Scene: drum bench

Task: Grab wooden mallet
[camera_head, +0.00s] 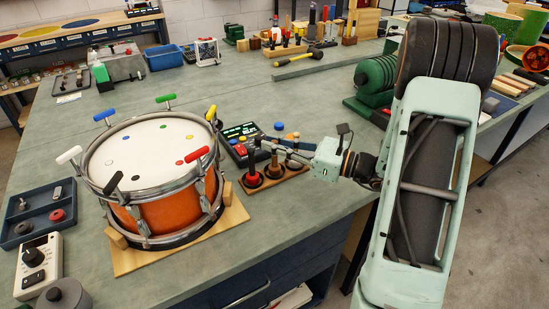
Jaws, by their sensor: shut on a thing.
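My gripper (268,145) reaches in from the right, low over a small wooden stand (290,181) beside the drum. Its dark fingers are shut at the top of an upright dark brown handle (274,166), which looks like the wooden mallet. The mallet stands in or just over the stand; I cannot tell whether its base is clear of it. The fingers hide part of it. A red-handled tool (253,166) stands upright just left of it in the same stand.
An orange drum (160,215) with coloured tuning handles stands left on a wooden board. A black control box (240,146) sits behind the stand. A yellow and black hammer (297,59) lies farther back. The bench (300,226) is clear in front of the stand.

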